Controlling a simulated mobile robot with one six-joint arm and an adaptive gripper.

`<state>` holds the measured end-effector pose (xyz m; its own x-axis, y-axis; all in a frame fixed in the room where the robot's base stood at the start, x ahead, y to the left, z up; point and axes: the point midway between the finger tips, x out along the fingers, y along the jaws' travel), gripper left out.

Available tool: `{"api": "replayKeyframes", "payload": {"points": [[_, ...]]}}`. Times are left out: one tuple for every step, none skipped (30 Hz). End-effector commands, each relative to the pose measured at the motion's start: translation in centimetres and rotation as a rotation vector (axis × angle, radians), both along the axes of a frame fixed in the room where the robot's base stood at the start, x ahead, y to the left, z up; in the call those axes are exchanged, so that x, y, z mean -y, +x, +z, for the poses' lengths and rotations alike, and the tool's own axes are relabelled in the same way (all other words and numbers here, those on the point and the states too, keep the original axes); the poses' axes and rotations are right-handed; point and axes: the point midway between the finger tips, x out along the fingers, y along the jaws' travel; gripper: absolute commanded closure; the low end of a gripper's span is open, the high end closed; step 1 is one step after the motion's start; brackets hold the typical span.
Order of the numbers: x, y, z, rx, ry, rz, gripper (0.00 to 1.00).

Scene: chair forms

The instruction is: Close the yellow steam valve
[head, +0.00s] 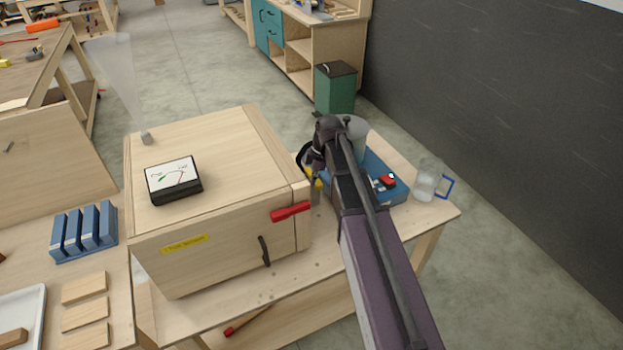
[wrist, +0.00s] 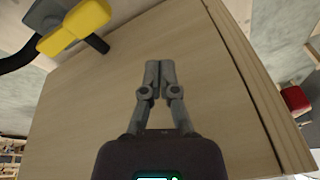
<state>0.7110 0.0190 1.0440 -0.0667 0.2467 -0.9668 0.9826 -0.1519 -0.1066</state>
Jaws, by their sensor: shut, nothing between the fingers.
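The yellow steam valve handle (wrist: 75,28) shows at the upper left of the wrist view, with a dark stem, a grey body and a black hose beside it. In the head view only a small piece of the yellow valve (head: 318,184) shows at the right side of the wooden steam box (head: 220,135); my arm hides the rest. My gripper (wrist: 160,66) is shut and empty in front of the box's wooden panel, apart from the handle, which lies to its upper left. My arm hides the fingers in the head view.
A red latch (head: 290,211) and black door handle (head: 265,252) are on the box front. A gauge (head: 173,181) sits on top. Right of the box are a blue unit with a red switch (head: 387,181) and a glass jug (head: 428,180). A green bin (head: 335,90) stands behind.

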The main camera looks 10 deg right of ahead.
Motion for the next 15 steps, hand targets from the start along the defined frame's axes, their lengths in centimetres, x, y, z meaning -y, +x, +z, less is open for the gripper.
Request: {"api": "replayKeyframes", "payload": {"points": [[0.0,1.1,0.8,0.01,0.013,0.047,1.0],[0.0,1.5,1.0,0.016,0.02,0.078,1.0],[-0.1,2.0,1.3,0.026,0.031,0.119,1.0],[-0.1,2.3,1.5,0.033,0.04,0.148,1.0],[-0.1,2.7,1.7,0.04,0.046,0.177,1.0],[-0.1,3.1,2.0,0.048,0.055,0.213,1.0],[-0.1,3.4,2.1,0.054,0.062,0.238,1.0],[-0.2,3.7,2.3,0.06,0.069,0.262,1.0],[-0.2,4.0,2.5,0.068,0.077,0.292,1.0],[-0.2,4.2,2.6,0.074,0.082,0.311,1.0],[-0.2,4.4,2.7,0.079,0.087,0.33,1.0],[-0.2,4.6,2.8,0.084,0.092,0.351,1.0],[-0.2,4.7,2.9,0.088,0.095,0.363,1.0],[-0.2,4.9,3.0,0.091,0.098,0.375,1.0],[-0.2,5.0,3.0,0.095,0.102,0.388,1.0]]}}
